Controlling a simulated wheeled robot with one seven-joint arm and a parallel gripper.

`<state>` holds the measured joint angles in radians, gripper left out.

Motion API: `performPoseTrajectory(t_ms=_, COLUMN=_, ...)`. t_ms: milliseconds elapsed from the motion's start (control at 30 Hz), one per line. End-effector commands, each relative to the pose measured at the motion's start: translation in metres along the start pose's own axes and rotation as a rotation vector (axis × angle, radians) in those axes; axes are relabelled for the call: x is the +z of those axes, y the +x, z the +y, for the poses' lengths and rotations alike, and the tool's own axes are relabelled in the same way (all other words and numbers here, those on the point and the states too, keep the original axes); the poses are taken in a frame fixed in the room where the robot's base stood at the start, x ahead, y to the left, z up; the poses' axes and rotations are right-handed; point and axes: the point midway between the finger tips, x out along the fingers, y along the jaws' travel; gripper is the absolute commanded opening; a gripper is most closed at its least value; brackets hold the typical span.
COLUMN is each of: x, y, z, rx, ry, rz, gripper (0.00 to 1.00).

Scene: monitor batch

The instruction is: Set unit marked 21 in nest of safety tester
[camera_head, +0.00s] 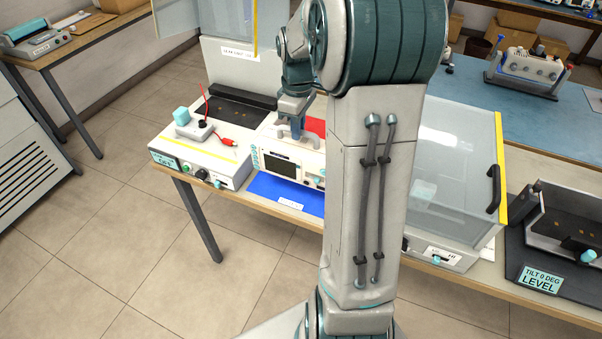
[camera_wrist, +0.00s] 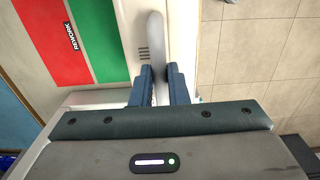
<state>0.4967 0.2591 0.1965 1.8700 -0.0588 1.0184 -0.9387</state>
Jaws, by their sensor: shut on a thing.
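My gripper (camera_head: 291,122) is shut on the pale handle of a white unit with a dark screen (camera_head: 283,167). In the wrist view my fingers (camera_wrist: 160,74) close on both sides of the handle (camera_wrist: 156,42). The unit is over or on the blue mat; I cannot tell whether it touches. No number 21 is legible. Left of the unit stands a white tester (camera_head: 205,170), which seems to be the safety tester. Its clear yellow-edged cover (camera_head: 195,15) is raised. Its dark nest (camera_head: 240,108) shows brass-coloured contacts and no unit.
Red (camera_wrist: 50,40) and green mats adjoin the unit. My arm hides the bench middle. A covered station (camera_head: 450,165) and a tilt fixture (camera_head: 541,279) stand right.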

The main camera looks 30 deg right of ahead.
Motion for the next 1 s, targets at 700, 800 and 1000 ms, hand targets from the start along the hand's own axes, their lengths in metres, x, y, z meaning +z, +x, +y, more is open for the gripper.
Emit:
performPoseTrajectory(t_ms=700, x=-0.001, y=-0.042, z=0.001, rx=0.003, ry=0.000, rz=0.002, gripper=0.00)
performPoseTrajectory(t_ms=800, x=-0.001, y=-0.046, z=0.001, rx=0.003, ry=0.000, rz=0.002, gripper=0.00)
performPoseTrajectory(t_ms=1000, x=0.000, y=-0.047, z=0.000, rx=0.003, ry=0.000, rz=0.002, gripper=0.00)
